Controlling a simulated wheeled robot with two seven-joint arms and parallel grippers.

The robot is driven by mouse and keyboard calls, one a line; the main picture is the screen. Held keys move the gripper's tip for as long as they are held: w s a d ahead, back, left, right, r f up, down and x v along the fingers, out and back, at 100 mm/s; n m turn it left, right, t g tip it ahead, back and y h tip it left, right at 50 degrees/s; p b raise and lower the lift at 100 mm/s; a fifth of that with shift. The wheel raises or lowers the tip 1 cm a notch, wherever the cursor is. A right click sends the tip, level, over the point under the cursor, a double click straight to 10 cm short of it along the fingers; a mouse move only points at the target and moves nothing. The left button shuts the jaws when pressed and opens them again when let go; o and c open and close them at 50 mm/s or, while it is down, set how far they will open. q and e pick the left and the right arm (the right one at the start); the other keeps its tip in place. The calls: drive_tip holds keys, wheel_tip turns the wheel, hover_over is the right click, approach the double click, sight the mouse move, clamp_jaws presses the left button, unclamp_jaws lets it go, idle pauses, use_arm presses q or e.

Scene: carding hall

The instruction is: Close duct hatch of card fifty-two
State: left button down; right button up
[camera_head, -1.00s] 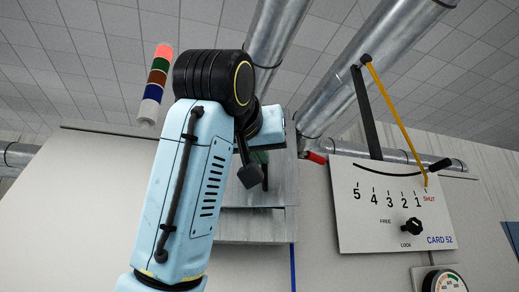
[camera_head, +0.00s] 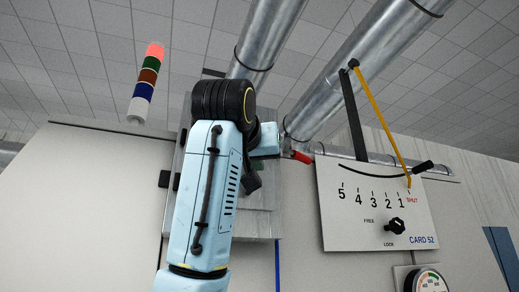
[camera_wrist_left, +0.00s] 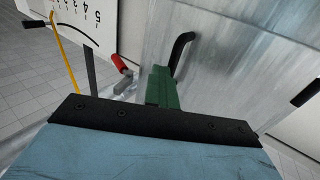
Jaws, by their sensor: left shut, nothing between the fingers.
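The duct hatch, a grey metal panel (camera_head: 263,222), is on the pale machine wall, partly hidden behind my left arm. It fills much of the left wrist view (camera_wrist_left: 235,60), with a curved black handle (camera_wrist_left: 181,50). I cannot tell how far it stands open. My left gripper (camera_wrist_left: 162,86) shows green fingers shut and empty, in front of the panel near the handle. Contact cannot be judged. In the head view my arm largely hides them. A red-gripped lever (camera_head: 300,157) sits at the panel's right edge; it also shows in the wrist view (camera_wrist_left: 120,65). My right gripper is not in view.
Right of the hatch is the CARD 52 scale plate (camera_head: 365,225), with a yellow rod (camera_head: 383,125) reaching SHUT and a black knob (camera_head: 396,226). A dial gauge (camera_head: 428,282) is below. Metal ducts (camera_head: 355,75) run overhead. A signal light (camera_head: 147,85) stands at left.

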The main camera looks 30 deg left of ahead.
use_arm(q)
drive_tip(key=s+d+b, duration=0.4)
drive_tip(key=s+d, duration=0.4)
drive_tip(key=s, duration=0.3)
drive_tip(key=shift+s+d, duration=0.15)
drive_tip(key=shift+d, duration=0.1)
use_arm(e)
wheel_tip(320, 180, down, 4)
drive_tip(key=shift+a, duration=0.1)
